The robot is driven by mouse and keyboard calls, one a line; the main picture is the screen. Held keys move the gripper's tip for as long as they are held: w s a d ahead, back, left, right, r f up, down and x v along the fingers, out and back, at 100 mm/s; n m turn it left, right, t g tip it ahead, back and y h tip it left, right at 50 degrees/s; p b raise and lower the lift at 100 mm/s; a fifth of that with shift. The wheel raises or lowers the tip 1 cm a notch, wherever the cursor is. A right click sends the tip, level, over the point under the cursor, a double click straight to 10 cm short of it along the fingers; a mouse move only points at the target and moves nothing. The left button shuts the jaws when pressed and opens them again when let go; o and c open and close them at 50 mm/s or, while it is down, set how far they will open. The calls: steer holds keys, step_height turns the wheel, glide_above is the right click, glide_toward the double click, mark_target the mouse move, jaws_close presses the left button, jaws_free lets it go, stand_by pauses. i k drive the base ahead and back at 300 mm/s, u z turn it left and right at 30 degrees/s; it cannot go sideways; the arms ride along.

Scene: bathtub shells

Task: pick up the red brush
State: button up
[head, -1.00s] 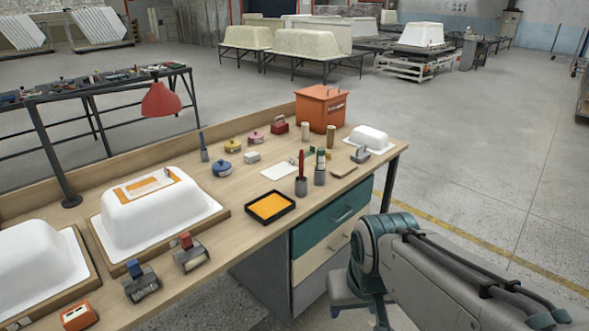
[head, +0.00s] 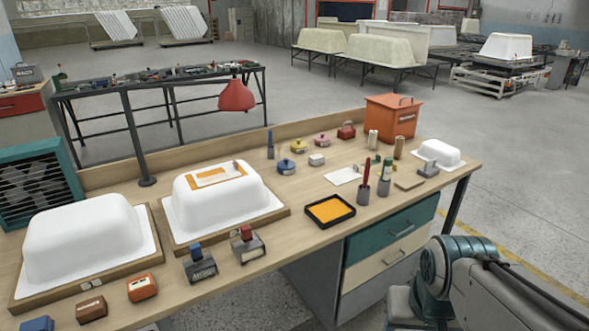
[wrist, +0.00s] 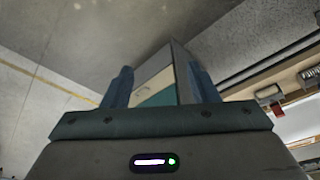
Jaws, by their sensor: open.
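The red brush (head: 366,172) stands upright, red handle up, in a small grey cup (head: 363,195) near the right front of the wooden workbench (head: 320,190). Its lower end is hidden in the cup. A second grey cup (head: 383,187) beside it holds a green-and-white item. My gripper (wrist: 160,75) shows in the wrist view with its two blue-grey fingers apart and nothing between them. It is away from the brush; beyond the fingers are the drawer cabinet (wrist: 152,85) and the floor. In the head view my arm is at the lower right and the fingers do not show.
A black tray with yellow content (head: 330,210) lies left of the cups. A white tub shell (head: 438,153) and an orange box (head: 393,118) stand on the right part. Larger white shells (head: 85,240) are at left. A red lamp (head: 237,95) overhangs the bench's back. Floor right is clear.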

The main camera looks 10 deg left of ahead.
mark_target(367, 167)
steer(key=z, duration=0.55)
steer(key=k, duration=0.7)
steer(key=z, duration=0.95)
steer(key=k, duration=0.6)
steer(key=z, duration=0.35)
steer(key=i, duration=1.35)
steer(key=u, duration=0.55)
steer(key=i, duration=1.55)
steer(key=u, duration=1.1)
steer(key=i, duration=1.05)
steer(key=u, duration=1.65)
steer(key=i, duration=0.55)
steer(key=u, duration=0.4)
